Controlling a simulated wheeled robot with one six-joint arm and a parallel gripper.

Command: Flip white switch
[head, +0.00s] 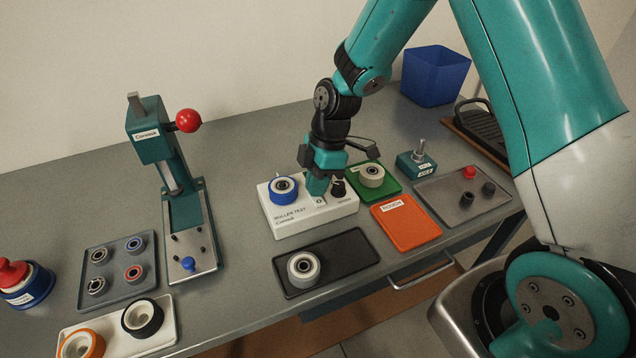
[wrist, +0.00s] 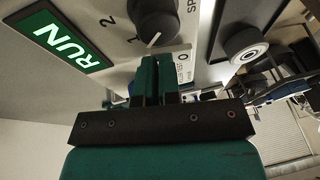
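The white roller test box (head: 310,222) stands in the middle of the bench. It also shows close up in the wrist view (wrist: 112,50). A small plate marked 0 (head: 319,201) is on its top; it also shows in the wrist view (wrist: 183,58). I cannot make out the white switch itself; my fingers cover that spot. My gripper (head: 318,194) points down at the box top beside this plate. In the wrist view its fingers (wrist: 158,68) are together, with nothing visible between them. I cannot tell whether they touch the switch.
A black speed knob (head: 338,188) is right beside my fingers, and a blue-rimmed roller (head: 284,190) sits on the box at left. A green RUN sign (wrist: 62,42) shows in the wrist view. A green tray (head: 385,187) and an orange tray (head: 405,228) lie to the right.

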